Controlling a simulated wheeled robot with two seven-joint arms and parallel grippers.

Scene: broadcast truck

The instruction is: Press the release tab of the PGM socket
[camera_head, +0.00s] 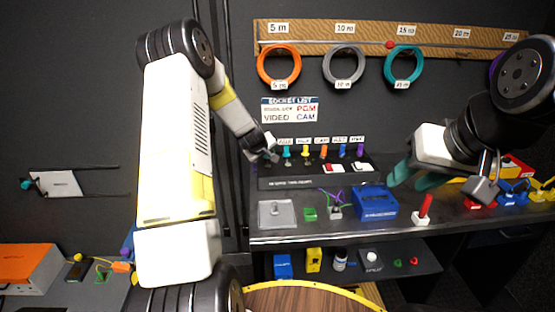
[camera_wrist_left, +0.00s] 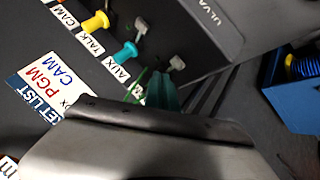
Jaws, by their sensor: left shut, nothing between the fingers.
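The black socket panel (camera_head: 275,183) stands on the bench with a row of coloured plugs and white labels. My left gripper (camera_head: 272,157) is at the panel's left end; its green fingers (camera_wrist_left: 163,92) are shut and empty. In the left wrist view they are beside a grey tab (camera_wrist_left: 177,62) near the cyan AUX plug (camera_wrist_left: 125,53). A label by the fingertips is mostly hidden; I cannot read PGM on any socket label. My right gripper (camera_head: 412,178) is open and empty right of the panel.
A socket list (camera_head: 290,110) hangs on the wall above the panel. A blue box (camera_head: 377,203), a grey plate (camera_head: 277,214) and a red-handled item (camera_head: 424,210) are on the bench in front. Coiled cables hang above.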

